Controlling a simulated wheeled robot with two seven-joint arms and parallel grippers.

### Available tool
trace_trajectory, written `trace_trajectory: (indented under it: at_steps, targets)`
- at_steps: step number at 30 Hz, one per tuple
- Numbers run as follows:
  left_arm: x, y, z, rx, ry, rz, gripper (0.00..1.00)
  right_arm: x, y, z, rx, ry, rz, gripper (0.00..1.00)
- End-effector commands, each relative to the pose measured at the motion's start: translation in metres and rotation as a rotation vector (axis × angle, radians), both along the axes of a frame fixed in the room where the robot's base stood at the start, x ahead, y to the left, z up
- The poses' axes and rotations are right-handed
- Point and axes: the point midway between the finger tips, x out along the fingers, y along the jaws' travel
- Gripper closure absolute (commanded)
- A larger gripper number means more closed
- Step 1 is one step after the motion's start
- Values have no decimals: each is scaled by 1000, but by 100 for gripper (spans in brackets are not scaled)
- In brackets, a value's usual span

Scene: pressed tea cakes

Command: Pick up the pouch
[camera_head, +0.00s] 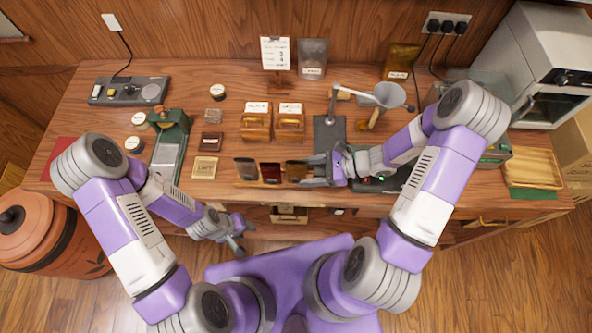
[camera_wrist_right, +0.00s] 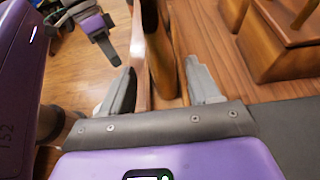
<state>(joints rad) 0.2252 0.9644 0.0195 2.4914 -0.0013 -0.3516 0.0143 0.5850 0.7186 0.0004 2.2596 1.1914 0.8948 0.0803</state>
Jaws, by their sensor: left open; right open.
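I cannot tell which one the task means. My left gripper (camera_head: 238,238) is open and empty, in front of the table edge.
Two wooden boxes (camera_head: 257,127) with white labels stand behind the rack. A green-and-metal device (camera_head: 168,158) is at the left. Another silver pouch (camera_head: 313,58) and an amber pouch (camera_head: 402,60) stand at the back.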

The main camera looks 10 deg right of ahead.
Motion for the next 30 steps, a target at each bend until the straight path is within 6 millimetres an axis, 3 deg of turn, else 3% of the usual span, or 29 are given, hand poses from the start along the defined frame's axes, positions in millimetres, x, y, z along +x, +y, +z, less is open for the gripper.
trace_trajectory:
  at_steps: [7, 16, 27, 30]
  targets:
    - [1, 0, 0, 0, -1, 0, 57, 11, 32, -12, 2, 2, 3, 38]
    - [0, 0, 0, 0, -1, -1, 57, 13, 37, -14, -1, 0, 2, 38]
    - [0, 0, 0, 0, -1, -1, 57, 12, 36, -14, -1, 1, 2, 93]
    - [0, 0, 0, 0, -1, -1, 57, 12, 36, -14, -1, 1, 2, 94]
